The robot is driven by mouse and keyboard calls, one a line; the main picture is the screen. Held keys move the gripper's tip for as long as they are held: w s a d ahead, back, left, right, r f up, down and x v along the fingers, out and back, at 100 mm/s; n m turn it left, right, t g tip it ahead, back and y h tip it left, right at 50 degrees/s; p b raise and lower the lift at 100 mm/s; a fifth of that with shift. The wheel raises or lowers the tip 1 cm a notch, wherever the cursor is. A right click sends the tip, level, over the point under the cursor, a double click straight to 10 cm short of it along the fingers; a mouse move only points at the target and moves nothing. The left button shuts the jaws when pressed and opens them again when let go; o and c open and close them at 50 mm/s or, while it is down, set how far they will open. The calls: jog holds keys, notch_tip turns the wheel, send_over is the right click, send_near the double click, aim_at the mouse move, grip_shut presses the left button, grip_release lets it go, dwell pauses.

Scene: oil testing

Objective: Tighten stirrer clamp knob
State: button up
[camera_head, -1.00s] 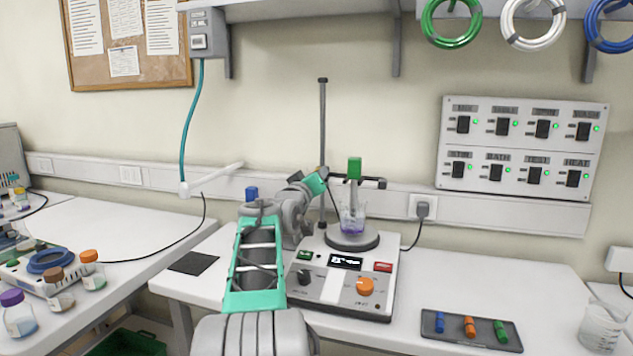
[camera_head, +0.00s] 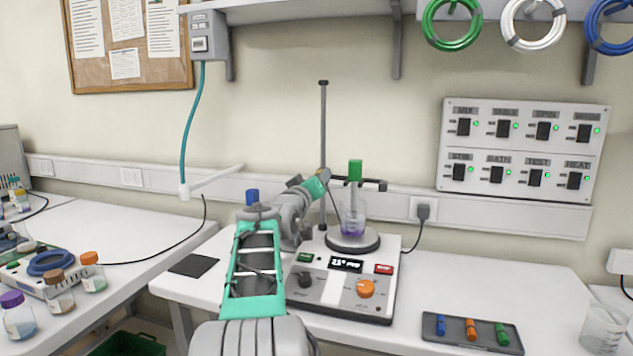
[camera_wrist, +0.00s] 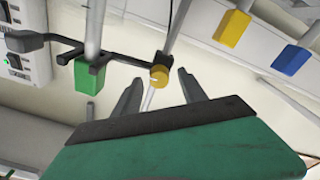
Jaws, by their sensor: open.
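The yellow clamp knob (camera_wrist: 159,77) sits at the end of the black stirrer clamp (camera_wrist: 118,60), by the stand rod, in the wrist view. My gripper (camera_wrist: 160,76) is open and empty. Its two grey fingers point toward the knob, which appears between the fingertips; I cannot tell whether it lies within their reach. The green stirrer block (camera_wrist: 90,78) hangs left of the knob. In the head view the clamp (camera_head: 372,184) and green block (camera_head: 355,171) stand above the hotplate stirrer (camera_head: 345,275).
A beaker of purple liquid (camera_head: 352,222) stands on the plate below the stirrer. The tall stand rod (camera_head: 323,130) rises beside my wrist. A dark tray (camera_head: 440,337) with coloured pieces and a glass beaker (camera_head: 602,328) are at the right. Bottles stand at the left.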

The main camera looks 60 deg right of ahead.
jog(key=s+a, duration=0.1)
jog(key=a, duration=0.6)
jog(key=shift+f+b, duration=0.25)
jog(key=shift+b, duration=0.1)
jog(key=shift+s, duration=0.1)
jog(key=w+a+f+n+t+y+p, duration=0.1)
jog(key=w+a+f+t+y+p, duration=0.1)
jog(key=w+a, duration=0.35)
jog(key=w+a+f+n+t+y+p, duration=0.1)
jog(key=w+a+f+t+y+p, duration=0.15)
jog(key=w+a, duration=0.3)
jog(key=w+a+f+n+y+p, duration=0.1)
jog(key=w+a+f+y+p, duration=0.15)
jog(key=a, duration=0.45)
jog(key=w+a+f+n+y+p, duration=0.1)
jog(key=a+f+y, duration=0.15)
jog(key=a, duration=0.45)
jog(key=w+a+f+n+y+p, duration=0.1)
jog(key=a+y+p, duration=0.15)
jog(key=a, duration=0.45)
jog(key=s+a+f+n+g+y+p, duration=0.2)
jog(key=s+a, duration=0.4)
jog(key=a, duration=0.6)
jog(key=s+a+f+n+g+y+p, duration=0.2)
jog(key=s+a+f, duration=0.4)
jog(key=a, duration=0.7)
jog(key=shift+s+n+y+p, duration=0.4)
jog(key=shift+s+y+p, duration=0.35)
jog(key=shift+y, duration=0.45)
